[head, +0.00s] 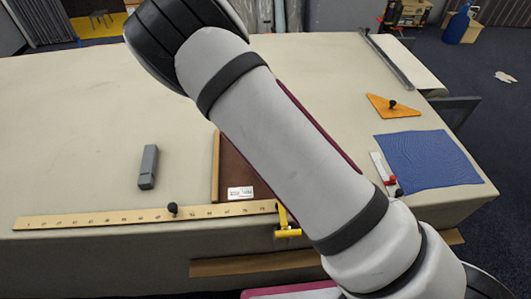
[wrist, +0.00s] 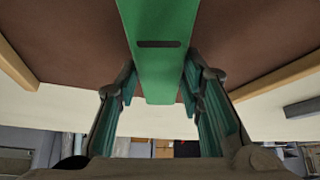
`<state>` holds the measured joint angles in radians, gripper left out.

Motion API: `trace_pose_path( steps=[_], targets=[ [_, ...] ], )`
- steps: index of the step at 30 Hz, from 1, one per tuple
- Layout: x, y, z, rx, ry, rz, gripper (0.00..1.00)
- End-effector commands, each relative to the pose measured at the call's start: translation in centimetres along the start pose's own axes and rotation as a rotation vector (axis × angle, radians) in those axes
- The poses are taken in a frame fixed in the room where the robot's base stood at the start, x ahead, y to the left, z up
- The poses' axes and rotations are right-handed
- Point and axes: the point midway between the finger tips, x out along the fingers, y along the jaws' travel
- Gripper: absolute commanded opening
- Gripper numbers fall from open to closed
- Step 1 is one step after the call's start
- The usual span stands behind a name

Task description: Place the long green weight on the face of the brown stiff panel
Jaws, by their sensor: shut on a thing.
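The long green weight (wrist: 162,60) is a flat-sided bar with a dark slot, running from the top edge down the middle of the wrist view. My gripper (wrist: 160,88) is shut on it, with one finger on each side. The brown stiff panel (wrist: 235,50) lies behind the weight in that view; whether the two touch I cannot tell. In the head view the panel (head: 236,165) shows only as a strip with a white label, left of my arm. My arm hides the rest of it, the weight and the gripper there.
Wooden strips (wrist: 280,75) flank the panel. A wooden ruler (head: 110,216) with a black knob and a yellow clamp (head: 287,232) lie along the table's front edge. A grey block (head: 148,167) stands left. A blue cloth (head: 425,160) and an orange triangle (head: 392,106) lie right. The table's left is mostly clear.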

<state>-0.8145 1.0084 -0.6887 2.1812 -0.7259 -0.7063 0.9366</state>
Motion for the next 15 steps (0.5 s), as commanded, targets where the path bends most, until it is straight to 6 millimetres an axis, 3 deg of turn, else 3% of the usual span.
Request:
trace_pose_path(
  steps=[8, 9, 12, 15],
  targets=[
    [0.13, 0.04, -0.05, 0.002, 0.003, 0.000, 0.00],
    [0.22, 0.01, 0.12, 0.001, 0.001, 0.000, 0.37],
    [0.19, -0.01, 0.10, 0.001, 0.001, 0.000, 0.55],
    [0.18, -0.01, 0.11, 0.000, 0.001, 0.000, 0.55]
  ],
)
